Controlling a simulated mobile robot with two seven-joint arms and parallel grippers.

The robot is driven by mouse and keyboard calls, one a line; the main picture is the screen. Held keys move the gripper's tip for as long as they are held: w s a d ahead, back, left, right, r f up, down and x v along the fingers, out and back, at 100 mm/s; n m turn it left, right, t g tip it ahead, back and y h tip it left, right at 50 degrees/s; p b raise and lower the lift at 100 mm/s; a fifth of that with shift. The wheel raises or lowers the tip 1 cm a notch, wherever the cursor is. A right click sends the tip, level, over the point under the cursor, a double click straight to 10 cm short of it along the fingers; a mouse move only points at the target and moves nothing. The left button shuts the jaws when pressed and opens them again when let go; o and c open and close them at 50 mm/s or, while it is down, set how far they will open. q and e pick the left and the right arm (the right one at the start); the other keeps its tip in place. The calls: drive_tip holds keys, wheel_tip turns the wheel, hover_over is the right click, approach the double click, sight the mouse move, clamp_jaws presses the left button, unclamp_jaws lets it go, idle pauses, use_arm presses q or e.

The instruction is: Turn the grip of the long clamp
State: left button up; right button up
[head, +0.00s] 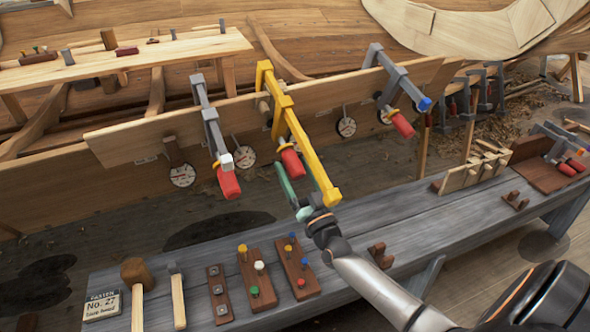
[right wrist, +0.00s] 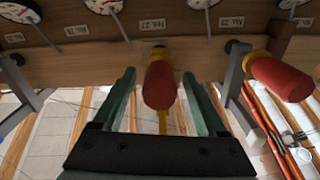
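The long clamp (head: 284,112) is yellow and hooks over the top of the plank. Its red grip (head: 292,164) hangs below the yellow bar, on the near side of the plank. My right gripper (head: 293,168) has green fingers and reaches up from below, partly hidden by the yellow bar. In the right wrist view its open fingers (right wrist: 159,78) stand left and right of the red grip (right wrist: 160,88), with a gap showing on both sides. My left gripper is not in view.
Two grey clamps with red grips flank it, one left (head: 211,130) and one right (head: 398,80). Dial gauges (head: 346,127) sit along the plank (head: 140,139). Below, a grey bench (head: 395,220) holds mallets (head: 137,280) and peg blocks (head: 256,277).

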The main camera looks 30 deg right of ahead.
clamp_jaws()
idle(0.4)
drive_tip(key=shift+m, duration=0.3)
drive_tip(key=shift+m+b, duration=0.3)
drive_tip(key=shift+m, duration=2.2)
drive_tip(key=shift+o, duration=0.4)
unclamp_jaws()
drive_tip(key=shift+s, duration=0.1)
